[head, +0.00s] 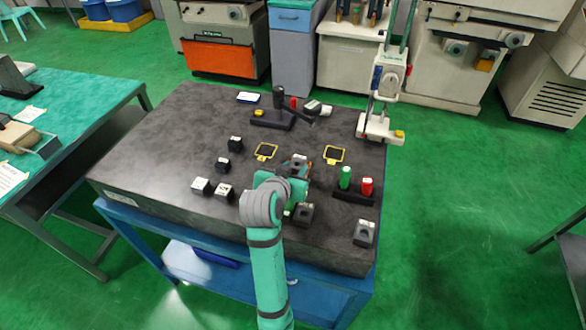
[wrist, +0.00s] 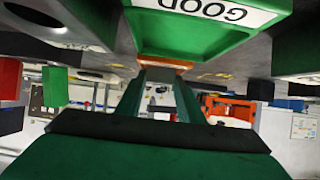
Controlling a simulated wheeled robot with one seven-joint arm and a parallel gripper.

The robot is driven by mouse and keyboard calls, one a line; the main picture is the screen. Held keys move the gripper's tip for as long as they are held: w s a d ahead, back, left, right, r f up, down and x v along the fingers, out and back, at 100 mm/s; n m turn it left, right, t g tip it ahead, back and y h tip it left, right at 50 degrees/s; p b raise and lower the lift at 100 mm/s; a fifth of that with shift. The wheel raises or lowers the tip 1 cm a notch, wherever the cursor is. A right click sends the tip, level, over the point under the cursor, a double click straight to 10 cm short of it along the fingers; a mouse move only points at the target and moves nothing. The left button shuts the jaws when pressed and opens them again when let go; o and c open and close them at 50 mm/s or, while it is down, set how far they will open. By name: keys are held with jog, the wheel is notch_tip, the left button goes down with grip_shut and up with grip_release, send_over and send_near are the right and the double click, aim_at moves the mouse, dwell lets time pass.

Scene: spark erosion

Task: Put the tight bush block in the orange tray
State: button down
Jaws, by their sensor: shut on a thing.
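My gripper (head: 298,174) is over the middle of the dark table, at the end of my teal arm. It is shut on a small dark block (head: 298,160) with a pale top, mostly hidden by the fingers; its label is not readable. The orange tray (head: 311,172) shows only as a strip beside my gripper, and as an orange edge in the wrist view (wrist: 165,62). In the upside-down wrist view the fingers (wrist: 160,76) reach toward that edge. I cannot tell whether the block touches the tray.
A green tray (wrist: 165,32) labelled GOOD lies beside the orange one. Grey blocks with holes (head: 303,215) (head: 364,233) stand near the front and right. Several labelled blocks (head: 224,191) stand left. A rack with green and red cylinders (head: 355,196) and a gauge stand (head: 380,127) are right.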

jog(key=shift+s+f, duration=0.1)
jog(key=shift+f, duration=0.2)
jog(key=shift+a+f, duration=0.1)
jog(key=shift+f, duration=0.2)
jog(key=c, duration=1.2)
grip_release()
jog(key=shift+f, duration=0.3)
jog(key=shift+r, duration=0.2)
jog(key=v, duration=0.8)
jog(key=r+v, duration=0.1)
jog(key=v, duration=0.3)
jog(key=shift+r, duration=0.2)
